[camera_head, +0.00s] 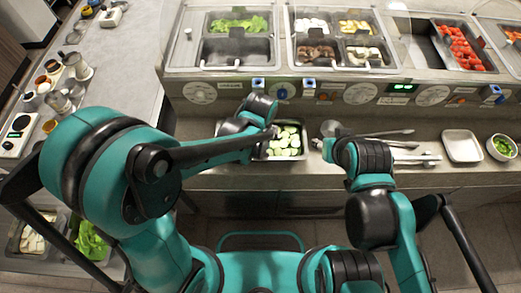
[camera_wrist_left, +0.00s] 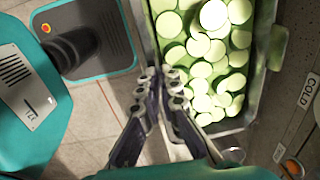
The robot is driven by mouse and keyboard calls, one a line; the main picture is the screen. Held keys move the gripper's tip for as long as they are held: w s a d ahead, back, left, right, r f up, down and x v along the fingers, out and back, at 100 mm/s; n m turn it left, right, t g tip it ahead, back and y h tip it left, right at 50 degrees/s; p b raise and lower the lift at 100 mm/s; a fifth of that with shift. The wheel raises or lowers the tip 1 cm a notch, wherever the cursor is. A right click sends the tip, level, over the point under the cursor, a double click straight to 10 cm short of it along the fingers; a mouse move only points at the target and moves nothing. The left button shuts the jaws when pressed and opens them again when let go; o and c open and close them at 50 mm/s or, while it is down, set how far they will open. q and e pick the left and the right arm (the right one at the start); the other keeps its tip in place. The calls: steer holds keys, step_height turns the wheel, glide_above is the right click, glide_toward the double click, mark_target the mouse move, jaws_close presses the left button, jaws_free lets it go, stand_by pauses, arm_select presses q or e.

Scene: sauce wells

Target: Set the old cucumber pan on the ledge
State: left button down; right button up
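The cucumber pan (camera_head: 285,153) holds pale green slices and is at the ledge (camera_head: 232,180), in front of the wells. Whether its base touches the ledge is hidden. My left gripper (camera_head: 273,131) is at the pan, and its arm covers part of it. In the left wrist view the two fingers (camera_wrist_left: 164,88) are close together on the near wall of the pan (camera_wrist_left: 152,42), with the wall between them. My right gripper (camera_head: 320,145) is over the ledge to the right of the pan; its fingers are too small to read.
Utensils (camera_head: 385,133) lie on the ledge right of the pan. A white tray (camera_head: 461,146) and a bowl of chopped greens (camera_head: 501,147) stand further right. Wells with lettuce (camera_head: 238,24) and other food are behind. A side counter (camera_head: 125,55) runs along the left.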

arm_select(q)
steer(key=shift+f+b, duration=0.4)
stand_by(0.3)
steer(key=c, duration=1.6)
jaws_free()
steer(key=shift+c, duration=0.2)
step_height(320, 180, up, 12)
steer(key=shift+s, duration=0.35)
steer(key=s+a+r+n+t, duration=0.1)
steer(key=s+a+n+t, duration=0.1)
steer(key=a+n, duration=0.7)
steer(key=s+a+r+n+t, duration=0.1)
steer(key=a+n+t, duration=0.3)
steer(key=a+n, duration=0.5)
steer(key=shift+s+t, duration=0.3)
steer(key=shift+s, duration=0.45)
